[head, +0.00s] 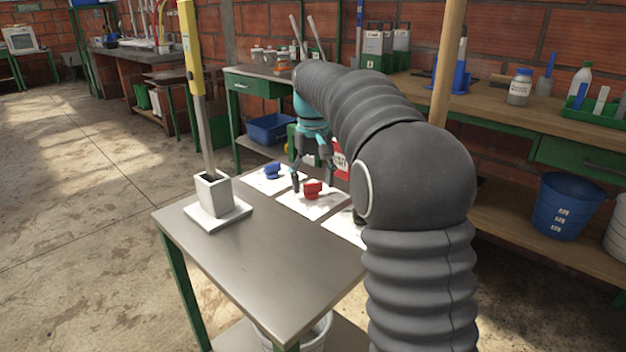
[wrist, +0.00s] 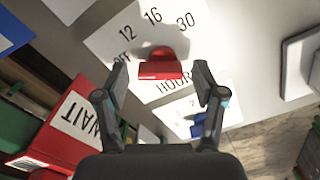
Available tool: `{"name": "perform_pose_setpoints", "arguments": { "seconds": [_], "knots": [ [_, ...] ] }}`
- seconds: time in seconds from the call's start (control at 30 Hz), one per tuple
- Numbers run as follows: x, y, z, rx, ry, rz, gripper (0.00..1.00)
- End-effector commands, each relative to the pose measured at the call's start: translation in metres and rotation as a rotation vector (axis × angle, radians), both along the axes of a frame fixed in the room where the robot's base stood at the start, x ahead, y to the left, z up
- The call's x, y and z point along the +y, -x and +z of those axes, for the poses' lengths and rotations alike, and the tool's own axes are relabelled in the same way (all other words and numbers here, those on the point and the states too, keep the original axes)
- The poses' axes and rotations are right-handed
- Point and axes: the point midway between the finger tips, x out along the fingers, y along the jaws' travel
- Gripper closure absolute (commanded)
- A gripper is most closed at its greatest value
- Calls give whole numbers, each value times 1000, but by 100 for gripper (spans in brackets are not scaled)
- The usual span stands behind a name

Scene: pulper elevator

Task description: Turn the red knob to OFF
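The red knob (head: 312,190) sits on a white dial plate (head: 322,207) on the metal table. In the wrist view the red knob (wrist: 162,66) has a bar-like grip lying crosswise. Its plate (wrist: 108,40) shows 12, 16, 30 and the word HOUR; the OFF mark at left is partly hidden by a finger. I cannot tell which mark the knob points to. My gripper (wrist: 161,72) is open, one finger on each side of the knob, with gaps showing on both sides.
A blue knob (head: 273,171) on its own plate lies beside it, also in the wrist view (wrist: 198,125). A white holder (head: 214,195) with a tall yellow-topped tool stands at left. A red WAIT sign (wrist: 70,125) is close by. The table's front (head: 265,255) is clear.

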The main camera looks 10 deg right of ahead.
Motion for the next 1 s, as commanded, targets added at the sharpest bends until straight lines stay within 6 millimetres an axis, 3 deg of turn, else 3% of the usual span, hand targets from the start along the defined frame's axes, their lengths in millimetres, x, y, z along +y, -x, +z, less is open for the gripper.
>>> {"name": "perform_pose_setpoints", "arguments": {
  "seconds": [0.27,0.43,0.8,1.0],
  "knots": [
    [0,0,1,-1,0,-1,27],
    [0,-1,12,-3,0,-1,27],
    [0,-1,80,-4,0,-1,27],
    [0,-1,106,-2,0,-1,27]
  ]
}}
